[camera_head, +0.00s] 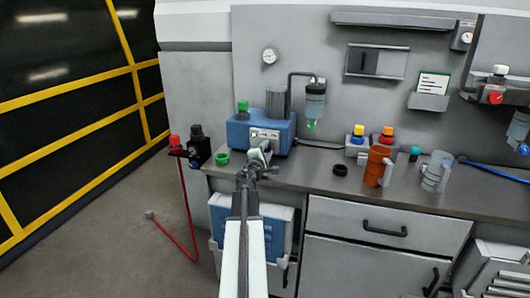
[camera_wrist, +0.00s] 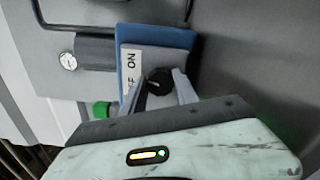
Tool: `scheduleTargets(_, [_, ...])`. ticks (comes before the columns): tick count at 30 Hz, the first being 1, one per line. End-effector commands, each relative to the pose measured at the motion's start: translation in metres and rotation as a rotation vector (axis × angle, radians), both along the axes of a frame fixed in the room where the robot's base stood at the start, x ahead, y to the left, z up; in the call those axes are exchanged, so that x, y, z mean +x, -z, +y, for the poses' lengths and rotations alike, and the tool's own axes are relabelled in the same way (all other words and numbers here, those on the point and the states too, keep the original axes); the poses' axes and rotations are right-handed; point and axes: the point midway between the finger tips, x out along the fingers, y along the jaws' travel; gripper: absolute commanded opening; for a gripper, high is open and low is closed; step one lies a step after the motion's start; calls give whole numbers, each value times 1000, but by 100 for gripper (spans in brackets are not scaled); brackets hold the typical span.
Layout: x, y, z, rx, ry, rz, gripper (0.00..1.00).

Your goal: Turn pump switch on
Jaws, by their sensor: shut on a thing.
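The blue pump (camera_head: 243,131) stands on the bench and has a white panel on its front. In the wrist view, the pump (camera_wrist: 165,38) shows its white label (camera_wrist: 130,62) with "ON" and a partly hidden "OFF". The black switch knob (camera_wrist: 158,78) sits beside the label. My gripper (camera_head: 261,152) is at the pump's front. In the wrist view, my gripper's two fingers stand on either side of the knob and are shut on it. I cannot tell which word the knob points to. My gripper hides the knob in the head view.
A green ring (camera_head: 222,159) lies left of my gripper. A black ring (camera_head: 341,170), an orange jug (camera_head: 376,165) and a clear jug (camera_head: 435,172) stand to the right. A clear-bowled filter (camera_head: 315,103) hangs behind the pump. Red and black fittings are at the bench's left end.

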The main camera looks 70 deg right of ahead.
Motion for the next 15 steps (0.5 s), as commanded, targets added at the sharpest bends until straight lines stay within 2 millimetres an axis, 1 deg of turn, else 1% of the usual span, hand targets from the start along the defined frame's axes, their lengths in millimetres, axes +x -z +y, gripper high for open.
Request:
scheduleTargets(6, [1, 0, -1, 10, -2, -195, 0])
scheduleTargets(15, [2, 0, -1, 22, -3, -406, 0])
